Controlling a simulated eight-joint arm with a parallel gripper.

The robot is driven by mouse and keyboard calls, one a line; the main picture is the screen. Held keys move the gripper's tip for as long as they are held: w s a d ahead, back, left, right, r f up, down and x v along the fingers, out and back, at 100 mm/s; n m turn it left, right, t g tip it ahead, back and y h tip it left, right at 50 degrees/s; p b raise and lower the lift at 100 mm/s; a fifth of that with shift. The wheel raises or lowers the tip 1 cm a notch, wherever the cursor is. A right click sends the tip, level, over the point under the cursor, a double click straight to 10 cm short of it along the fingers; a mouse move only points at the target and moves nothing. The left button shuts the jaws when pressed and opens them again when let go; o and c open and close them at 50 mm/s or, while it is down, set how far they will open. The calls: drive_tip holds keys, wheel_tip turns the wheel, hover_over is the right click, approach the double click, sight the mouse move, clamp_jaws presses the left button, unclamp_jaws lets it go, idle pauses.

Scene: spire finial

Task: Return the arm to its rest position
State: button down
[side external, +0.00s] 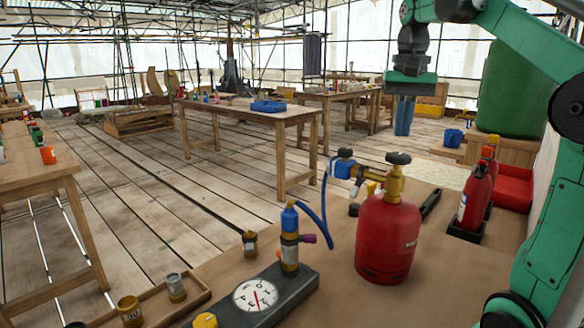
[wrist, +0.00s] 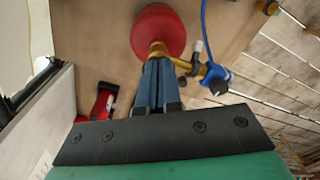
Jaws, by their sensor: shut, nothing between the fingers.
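My gripper (side external: 403,132) hangs fingers-down in the upper right of the side view, above and behind the red gas cylinder (side external: 388,240) in the picture. Its blue fingers are together and hold nothing. In the wrist view the closed fingers (wrist: 157,62) point toward the cylinder (wrist: 158,30) and overlap its brass valve (wrist: 160,48). The wrist view does not show how far apart they are; the side view shows the fingertips clear of the cylinder. My green arm reaches in from the right edge.
A blue hose (side external: 329,215) links the cylinder's valve to a blue-topped torch (side external: 290,238) by a dial gauge (side external: 256,295). A red extinguisher (side external: 475,196) stands at right, near a red tray (side external: 513,188). Wooden tables (side external: 250,110) stand behind. Air around my gripper looks clear.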

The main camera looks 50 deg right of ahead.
drive_tip(key=w+a+f+n+t, duration=0.1)
drive_tip(key=a+f+n+t, duration=0.2)
drive_tip(key=a+f+n, duration=0.2)
drive_tip(key=w+a+f+n+t, duration=0.2)
drive_tip(key=a+f+n+t, duration=0.2)
drive_tip(key=a+f, duration=0.8)
drive_tip(key=a+n, duration=0.1)
drive_tip(key=n, duration=0.1)
drive_tip(key=shift+w+n, duration=0.3)
